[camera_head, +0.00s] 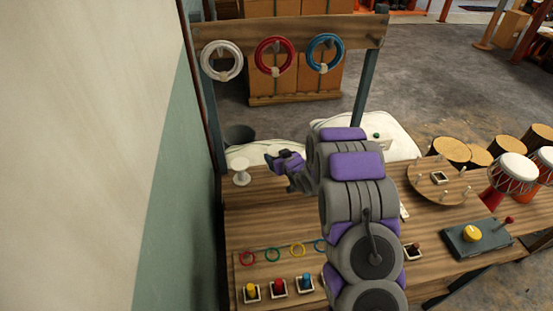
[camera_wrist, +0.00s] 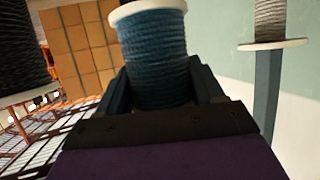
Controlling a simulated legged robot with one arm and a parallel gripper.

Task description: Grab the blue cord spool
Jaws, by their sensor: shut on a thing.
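The blue cord spool (camera_wrist: 155,55) stands between the two fingers of my gripper (camera_wrist: 160,95) in the wrist view. Its pale top flange and wound blue cord show above the jaws, and its lower end is hidden by the gripper. In the head view, my gripper (camera_head: 278,160) is above the back left of the wooden table. I cannot make out the blue spool there.
A white spool (camera_head: 240,171) stands on the table to the left of my gripper. The wrist view shows a dark spool (camera_wrist: 22,50) at left and a pale grey spool (camera_wrist: 270,20) at right. A rack beam (camera_head: 360,38) with hanging coils rises behind; a wall (camera_head: 160,150) borders the left.

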